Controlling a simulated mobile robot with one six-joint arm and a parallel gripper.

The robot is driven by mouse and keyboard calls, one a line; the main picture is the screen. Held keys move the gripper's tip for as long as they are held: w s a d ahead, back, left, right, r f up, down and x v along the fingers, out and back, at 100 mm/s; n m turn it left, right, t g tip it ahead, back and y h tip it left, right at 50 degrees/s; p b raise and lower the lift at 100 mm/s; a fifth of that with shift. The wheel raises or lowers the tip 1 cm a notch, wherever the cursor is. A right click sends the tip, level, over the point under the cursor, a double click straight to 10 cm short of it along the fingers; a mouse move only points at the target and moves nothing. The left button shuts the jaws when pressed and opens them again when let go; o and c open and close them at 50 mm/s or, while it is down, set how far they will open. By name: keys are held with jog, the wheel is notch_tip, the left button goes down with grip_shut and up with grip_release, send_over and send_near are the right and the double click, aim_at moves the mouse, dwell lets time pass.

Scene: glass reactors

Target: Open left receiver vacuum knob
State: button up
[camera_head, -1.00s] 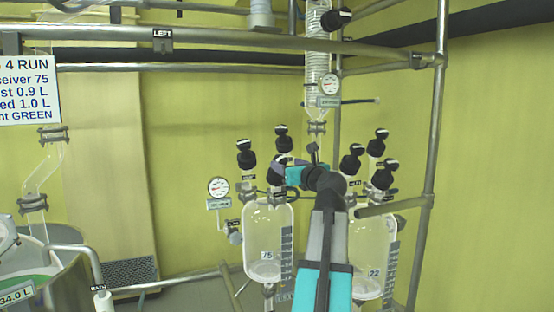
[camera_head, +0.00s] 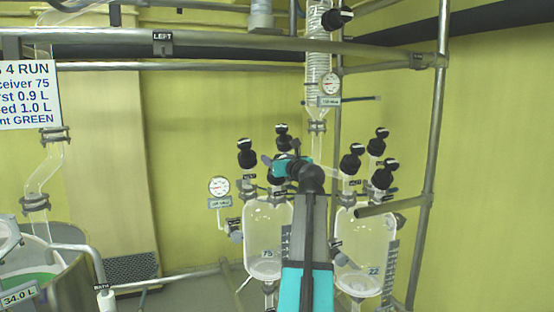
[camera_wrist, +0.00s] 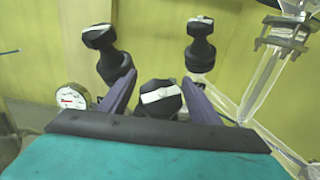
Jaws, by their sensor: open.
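The left receiver (camera_head: 263,222) is a clear glass vessel marked 75, with several black knobs above it. One knob (camera_head: 246,155) stands at its left and another (camera_head: 281,136) behind. A third black knob (camera_head: 276,181) is partly hidden under my gripper (camera_head: 272,161). In the wrist view, my gripper (camera_wrist: 160,78) is open, with its purple fingers on either side of a near black knob with a white bar (camera_wrist: 160,97). I cannot tell if they touch it. Two further knobs stand beyond, at left (camera_wrist: 108,52) and right (camera_wrist: 201,46). I cannot read which knob is vacuum.
The right receiver (camera_head: 360,250), marked 22, has its own black knobs (camera_head: 351,160) close to my arm. A round gauge (camera_head: 219,186) is left of the left receiver. A glass condenser (camera_head: 318,50) hangs above. Metal rails (camera_head: 250,42) cross overhead.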

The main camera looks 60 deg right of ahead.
jog(key=c, duration=1.1)
jog(key=shift+o, duration=0.2)
jog(key=shift+w+n+t+y+b, duration=0.1)
jog(key=shift+n+t+y+b, duration=0.35)
jog(key=shift+n+y, duration=0.25)
